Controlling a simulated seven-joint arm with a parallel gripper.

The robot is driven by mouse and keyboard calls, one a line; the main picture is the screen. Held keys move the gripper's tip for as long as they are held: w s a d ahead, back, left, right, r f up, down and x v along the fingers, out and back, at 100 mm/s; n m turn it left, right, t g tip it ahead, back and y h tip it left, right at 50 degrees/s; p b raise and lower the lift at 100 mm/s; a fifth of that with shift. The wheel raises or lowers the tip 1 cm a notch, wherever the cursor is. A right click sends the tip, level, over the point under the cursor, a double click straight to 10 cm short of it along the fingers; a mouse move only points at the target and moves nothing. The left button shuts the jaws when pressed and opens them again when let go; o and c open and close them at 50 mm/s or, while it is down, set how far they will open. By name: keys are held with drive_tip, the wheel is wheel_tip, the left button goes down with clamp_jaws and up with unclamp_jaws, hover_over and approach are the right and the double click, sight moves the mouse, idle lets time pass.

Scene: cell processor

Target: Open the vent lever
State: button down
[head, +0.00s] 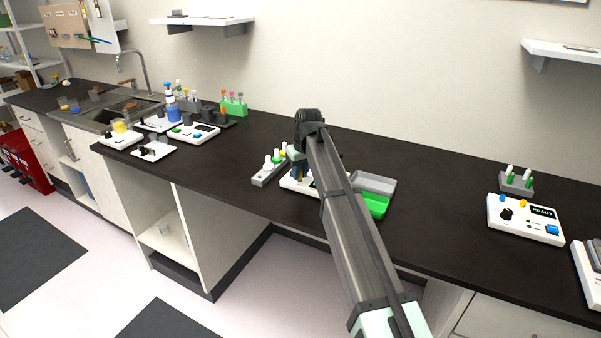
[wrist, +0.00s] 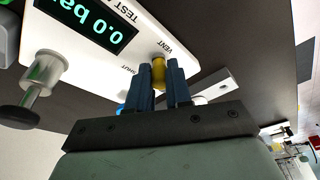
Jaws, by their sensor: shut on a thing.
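The vent lever is a yellow piece (wrist: 158,72) on a white panel (wrist: 165,22) in the wrist view, with the labels VENT and SHUT beside it. My gripper (wrist: 165,75) has its blue fingers on either side of the lever and is shut on it. The fingers hide the lower part of the lever. The panel's green display (wrist: 95,20) reads 0.0 with a cut-off unit. In the head view my gripper (head: 298,172) is low over the white device (head: 290,183), and my arm covers much of that device.
A grey rack with capped tubes (head: 270,166) stands left of the device. A grey tray (head: 374,183) and a green tray (head: 376,205) lie to the right. A metal knob (wrist: 42,72) stands out in the wrist view. The counter (head: 440,195) farther right is clear up to another white device (head: 524,218).

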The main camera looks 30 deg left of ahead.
drive_tip(key=shift+s+a+m+t, duration=0.15)
drive_tip(key=shift+s+a+m, duration=0.15)
drive_tip(key=shift+m, duration=0.5)
drive_tip(key=shift+s+a+m+t, duration=0.15)
drive_tip(key=shift+s+a+m, duration=0.1)
drive_tip(key=shift+m, duration=0.55)
drive_tip(key=shift+a, duration=0.1)
drive_tip(key=shift+s+a+m+h, duration=0.15)
drive_tip(key=shift+a+m+h, duration=0.15)
drive_tip(key=shift+m, duration=0.6)
drive_tip(key=shift+s+a+m+h, duration=0.15)
drive_tip(key=shift+a+m+h, duration=0.15)
drive_tip(key=shift+m, duration=0.6)
drive_tip(key=c, duration=1)
unclamp_jaws()
drive_tip(key=shift+c, duration=0.2)
drive_tip(key=shift+r, duration=0.1)
drive_tip(key=shift+w+a+v, duration=0.1)
drive_tip(key=shift+w+v, duration=0.1)
drive_tip(key=shift+v, duration=0.75)
drive_tip(key=shift+w+a+v, duration=0.1)
drive_tip(key=shift+w+v, duration=0.05)
drive_tip(key=shift+v, duration=0.8)
drive_tip(key=shift+w+a+v, duration=0.1)
drive_tip(key=shift+w+v, duration=0.1)
drive_tip(key=shift+v, duration=0.75)
